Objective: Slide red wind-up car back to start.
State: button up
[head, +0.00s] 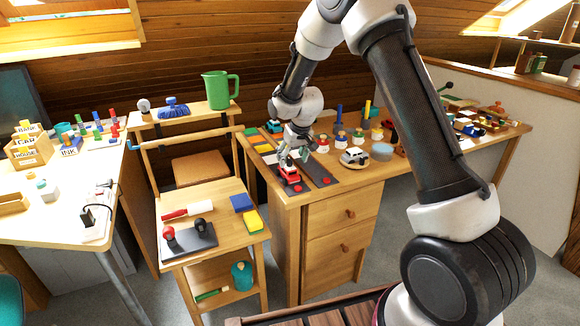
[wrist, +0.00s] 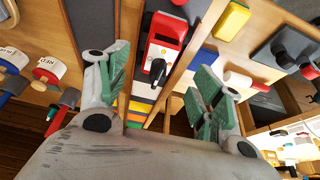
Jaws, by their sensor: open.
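The red wind-up car (head: 289,173) stands on the left dark lane (head: 297,188) near the desk's front edge. In the wrist view the red car (wrist: 163,42) shows a white part and a dark key-like piece (wrist: 158,70). My gripper (head: 293,154) is just above and behind the car, pointing down. In the wrist view my gripper (wrist: 158,78) is open, with one green-padded finger on each side of the car's line. Nothing is held between the fingers. The car's far end is partly hidden by the gripper in the head view. A second dark lane (head: 322,173) runs alongside.
A cart with a blue block (head: 241,203) stands left, below the desk's edge.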

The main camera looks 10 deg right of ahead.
jog(key=v, duration=0.4)
jog(key=shift+s+r, duration=0.1)
jog(key=shift+r, duration=0.1)
jog(key=shift+s, duration=0.1)
jog(key=s+d+f+g, duration=0.2)
jog(key=s+f, duration=0.1)
jog(key=s, duration=0.3)
jog(key=s+d+r, duration=0.4)
jog(key=s+r, duration=0.3)
jog(key=s, duration=0.5)
jog(key=s+d+r+m+t, duration=0.1)
jog(key=s+d+r, duration=0.3)
jog(key=s+r, duration=0.4)
jog(key=s+d+r+m+t, duration=0.1)
jog(key=s+d+r, duration=0.3)
jog(key=s, duration=1.1)
jog(key=shift+s+r+h, duration=0.35)
jog(key=shift+r+h, duration=0.05)
jog(key=shift+r, duration=1.45)
